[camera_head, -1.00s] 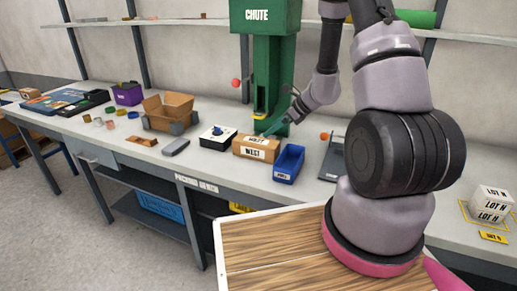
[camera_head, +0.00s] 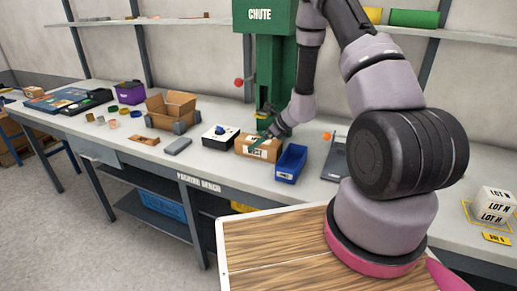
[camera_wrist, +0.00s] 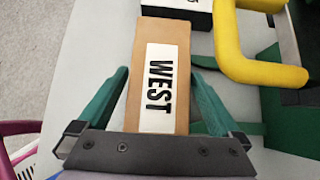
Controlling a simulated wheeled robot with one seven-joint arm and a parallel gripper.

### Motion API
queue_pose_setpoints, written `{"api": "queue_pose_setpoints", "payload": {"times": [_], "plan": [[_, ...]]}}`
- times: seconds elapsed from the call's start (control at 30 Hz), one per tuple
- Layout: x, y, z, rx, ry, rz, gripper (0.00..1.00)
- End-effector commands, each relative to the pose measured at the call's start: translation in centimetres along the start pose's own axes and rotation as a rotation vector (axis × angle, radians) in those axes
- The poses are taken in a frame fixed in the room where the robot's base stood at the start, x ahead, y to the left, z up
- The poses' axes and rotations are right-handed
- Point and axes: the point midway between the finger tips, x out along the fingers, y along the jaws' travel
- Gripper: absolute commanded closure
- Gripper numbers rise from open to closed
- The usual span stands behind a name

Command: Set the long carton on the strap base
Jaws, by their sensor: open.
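A long brown carton (camera_head: 258,148) with white WEST labels lies on the workbench in front of the green chute. In the wrist view the carton (camera_wrist: 160,85) runs lengthwise between my fingers. My gripper (camera_head: 268,135) is over the carton, its teal fingers open. In the wrist view my gripper (camera_wrist: 158,76) has one finger on each side of the carton, with a gap visible on the left; contact on the right is hard to tell. I cannot tell for certain which thing is the strap base.
The yellow bar (camera_wrist: 250,50) of the green chute (camera_head: 275,75) is close behind. An open box (camera_head: 170,112) and grey block (camera_head: 177,146) lie farther left.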

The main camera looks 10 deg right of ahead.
Motion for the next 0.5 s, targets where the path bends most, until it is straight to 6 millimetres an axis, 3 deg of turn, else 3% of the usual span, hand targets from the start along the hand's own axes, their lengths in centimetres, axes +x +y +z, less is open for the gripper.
{"api": "queue_pose_setpoints", "payload": {"times": [0.1, 0.33, 0.4, 0.5], "plan": [[-0.03, 0.00, 0.00, 0.000, 0.000, 0.000, 0.00], [-0.05, 0.00, -0.02, 0.000, 0.000, 0.000, 0.88], [-0.07, -0.02, 0.03, 0.000, -0.001, 0.000, 1.00], [-0.07, -0.02, 0.03, 0.000, -0.001, 0.000, 1.00]]}}
